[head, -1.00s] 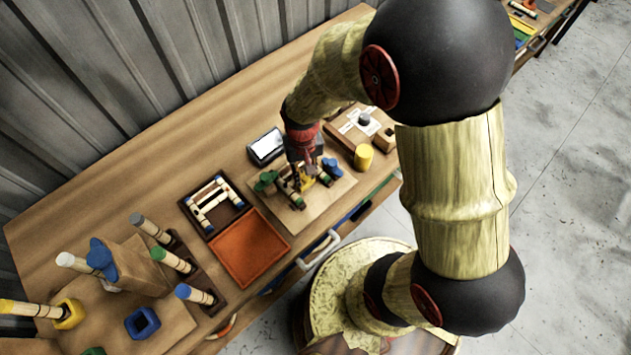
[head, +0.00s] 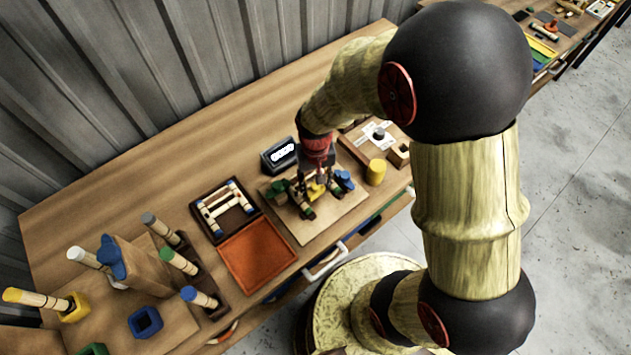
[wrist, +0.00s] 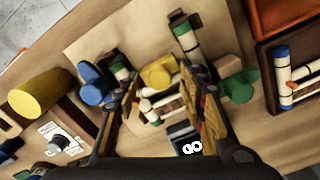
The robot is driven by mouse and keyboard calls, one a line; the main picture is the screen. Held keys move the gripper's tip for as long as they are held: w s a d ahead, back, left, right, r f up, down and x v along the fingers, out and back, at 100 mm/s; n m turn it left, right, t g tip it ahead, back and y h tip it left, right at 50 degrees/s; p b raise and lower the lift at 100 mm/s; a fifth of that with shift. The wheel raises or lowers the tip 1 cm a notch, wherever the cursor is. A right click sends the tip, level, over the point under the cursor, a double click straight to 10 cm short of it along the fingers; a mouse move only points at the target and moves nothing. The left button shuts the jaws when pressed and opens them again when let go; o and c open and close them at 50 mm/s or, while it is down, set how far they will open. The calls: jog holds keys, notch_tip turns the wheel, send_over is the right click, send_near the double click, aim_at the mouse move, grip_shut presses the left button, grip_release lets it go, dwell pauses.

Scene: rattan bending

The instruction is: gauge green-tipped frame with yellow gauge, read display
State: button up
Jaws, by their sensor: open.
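The yellow gauge (wrist: 158,73) sits on the frame in the wrist view, and it also shows in the head view (head: 316,191). The pale frame (wrist: 188,38) has dark green bands near its ends and lies on a wooden board (head: 322,223). My gripper (wrist: 166,100) is open, its fingers on either side of the gauge area; contact is unclear. The display (head: 279,155) is a dark box behind the board with lit white characters, too small to read surely. It is partly hidden by my gripper in the wrist view (wrist: 186,143).
Green (head: 279,188) and blue (head: 344,180) knobs flank the frame. A yellow cylinder (head: 376,172) stands at right. A dark tray with a pale frame (head: 225,210) and an orange tray (head: 257,256) lie left. Upright rods stand farther left.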

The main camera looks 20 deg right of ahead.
notch_tip(320, 180, up, 12)
dwell(0.5)
dwell(0.5)
jog(key=s+d+r+n+t+b, duration=0.1)
jog(key=s+r+t, duration=0.4)
jog(key=s+r, duration=0.7)
notch_tip(320, 180, up, 3)
jog(key=shift+s+d+f+n+t+b, duration=0.2)
jog(key=shift+d+n+t+b, duration=0.15)
jog(key=shift+d+b, duration=0.3)
